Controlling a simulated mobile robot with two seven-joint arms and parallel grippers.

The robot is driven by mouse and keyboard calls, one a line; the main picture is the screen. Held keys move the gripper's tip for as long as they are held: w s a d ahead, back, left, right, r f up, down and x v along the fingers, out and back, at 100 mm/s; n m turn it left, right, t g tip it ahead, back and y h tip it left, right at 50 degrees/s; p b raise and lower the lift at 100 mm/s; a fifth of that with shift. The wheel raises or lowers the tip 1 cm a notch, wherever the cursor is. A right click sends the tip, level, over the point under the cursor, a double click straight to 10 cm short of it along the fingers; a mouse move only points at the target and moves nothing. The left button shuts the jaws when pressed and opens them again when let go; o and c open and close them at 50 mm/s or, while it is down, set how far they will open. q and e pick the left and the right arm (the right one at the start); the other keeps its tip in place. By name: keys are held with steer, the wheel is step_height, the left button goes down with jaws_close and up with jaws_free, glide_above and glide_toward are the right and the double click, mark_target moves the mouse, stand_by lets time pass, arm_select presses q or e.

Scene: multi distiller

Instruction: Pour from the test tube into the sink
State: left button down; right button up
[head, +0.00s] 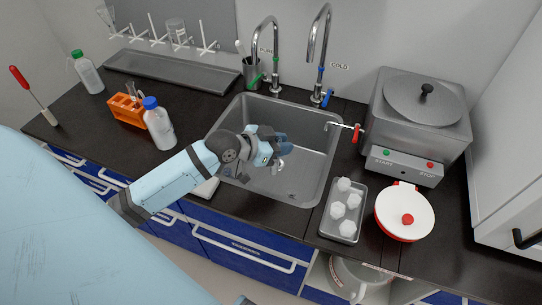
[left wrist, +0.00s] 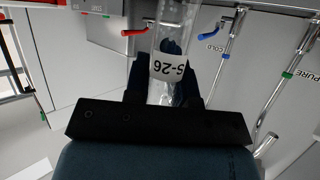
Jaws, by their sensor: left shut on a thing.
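My left gripper (head: 275,150) is over the steel sink (head: 310,112), above the left-middle part of the basin. It is shut on the clear test tube. In the head view the gripper mostly hides the tube, and only a small glassy bit (head: 281,164) shows below the fingers. In the left wrist view the test tube (left wrist: 172,30) is between the fingers of the gripper (left wrist: 167,88) and carries a white label with black marking. That view is upside down, with the taps hanging from above. I cannot tell how much liquid is in the tube. My right gripper is not in view.
Two taps, PURE (head: 276,50) and COLD (head: 322,50), rise behind the sink. A red-handled valve (head: 357,133) is at its right rim. An orange rack (head: 127,110) and a blue-capped bottle (head: 158,124) stand left. A steel tray (head: 341,228) with white pieces, a red-rimmed dish (head: 404,227) and a distiller (head: 408,150) are right.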

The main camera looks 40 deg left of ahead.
arm_select(q)
steer(key=w+a+f+b, duration=0.1)
steer(key=a+b, duration=0.3)
steer(key=a, duration=0.5)
steer(key=w+a+f+h+b, duration=0.1)
steer(key=w+a+b, duration=0.3)
steer(key=a, duration=0.5)
steer(key=shift+w+m+b, duration=0.2)
steer(key=shift+m+b, duration=0.1)
steer(key=shift+m, duration=0.1)
